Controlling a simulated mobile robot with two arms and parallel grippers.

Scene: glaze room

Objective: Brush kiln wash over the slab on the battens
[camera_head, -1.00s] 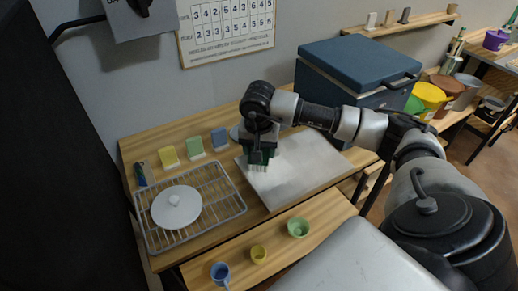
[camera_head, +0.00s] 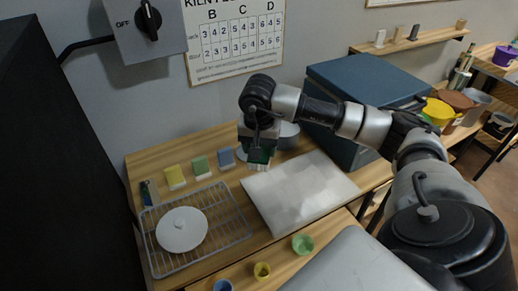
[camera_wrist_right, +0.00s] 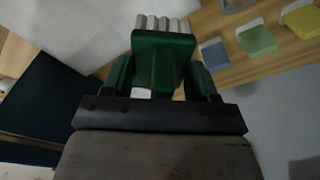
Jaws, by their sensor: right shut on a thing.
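A pale grey-white slab (camera_head: 305,195) lies on the wooden bench, with slightly uneven patches on its top. Anything under it is hidden. My right gripper (camera_head: 259,150) is shut on a green brush with pale bristles (camera_head: 258,165), pointing down at the slab's back left edge. I cannot tell whether the bristles touch. In the right wrist view, the brush (camera_wrist_right: 163,45) sits between the jaws and part of the slab (camera_wrist_right: 75,35) shows at upper left. My left gripper is not in view.
A wire rack (camera_head: 232,222) with a white round lid (camera_head: 181,229) stands left of the slab. Yellow, green and blue tiles (camera_head: 201,167) stand behind it. A blue box (camera_head: 362,80) is at back right. Small cups (camera_head: 303,244) stand in front.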

